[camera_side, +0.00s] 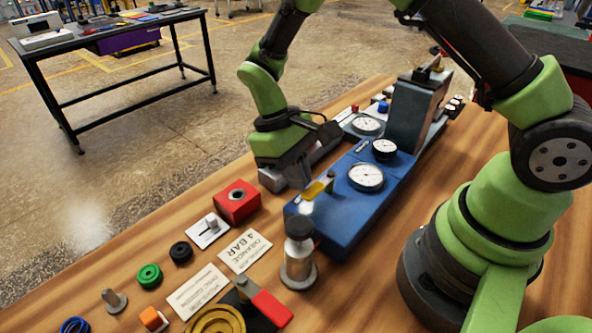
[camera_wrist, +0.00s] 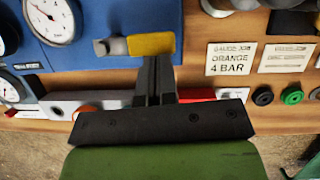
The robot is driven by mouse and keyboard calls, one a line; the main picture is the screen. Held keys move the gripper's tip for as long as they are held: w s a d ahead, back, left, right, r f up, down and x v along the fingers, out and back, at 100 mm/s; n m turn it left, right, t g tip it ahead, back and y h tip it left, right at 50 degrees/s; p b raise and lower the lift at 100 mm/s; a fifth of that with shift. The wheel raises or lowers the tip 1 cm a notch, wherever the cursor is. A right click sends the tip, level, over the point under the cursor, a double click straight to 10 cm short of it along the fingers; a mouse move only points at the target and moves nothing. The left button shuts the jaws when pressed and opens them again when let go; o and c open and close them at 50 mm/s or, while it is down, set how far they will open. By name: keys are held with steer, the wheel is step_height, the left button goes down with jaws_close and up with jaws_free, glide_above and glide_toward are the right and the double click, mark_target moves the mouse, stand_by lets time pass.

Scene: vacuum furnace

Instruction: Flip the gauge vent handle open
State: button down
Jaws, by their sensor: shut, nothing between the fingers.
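A short yellow handle (camera_side: 316,190) with a grey metal pivot (camera_side: 329,179) lies across the near end of the blue gauge block (camera_side: 345,215). In the wrist view the yellow handle (camera_wrist: 151,44) points right from its grey pivot (camera_wrist: 110,46). My gripper (camera_side: 302,183) is low beside the block's left edge, pointing down. Its shut, empty fingertips (camera_wrist: 154,62) appear right at the handle's lower edge in the wrist view; I cannot tell whether they touch it. Two dial gauges (camera_side: 366,177) (camera_side: 384,149) stand on the block behind the handle.
A red block with a hole (camera_side: 237,201) and a white switch plate (camera_side: 209,231) are left of my gripper. A dark-capped metal cylinder (camera_side: 299,256) stands in front of the block. A label card reading "ORANGE 4 BAR" (camera_side: 245,251) and a red lever (camera_side: 271,308) lie nearer.

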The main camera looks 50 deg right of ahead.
steer(key=shift+s+a+n+h, duration=0.15)
steer(key=shift+s+n+h, duration=0.2)
steer(key=shift+n, duration=0.25)
steer(key=s+n, duration=0.1)
steer(key=n+h, duration=0.1)
steer(key=n, duration=0.1)
steer(key=shift+s+a, duration=0.2)
steer(key=shift+s, duration=0.15)
steer(key=s+n, duration=0.1)
steer(key=n+t+h, duration=0.1)
steer(key=n, duration=0.1)
steer(key=s+n, duration=0.1)
steer(key=n, duration=0.1)
steer(key=shift+s+d+t, duration=0.25)
steer(key=shift+s+t, duration=0.05)
steer(key=s+n, duration=0.1)
steer(key=s+d+n+t+h, duration=0.1)
steer(key=n, duration=0.1)
steer(key=shift+n, duration=0.3)
steer(key=shift+s+d, duration=0.4)
steer(key=shift+d, duration=0.15)
steer(key=shift+s+d, duration=0.25)
steer(key=shift+d, duration=0.2)
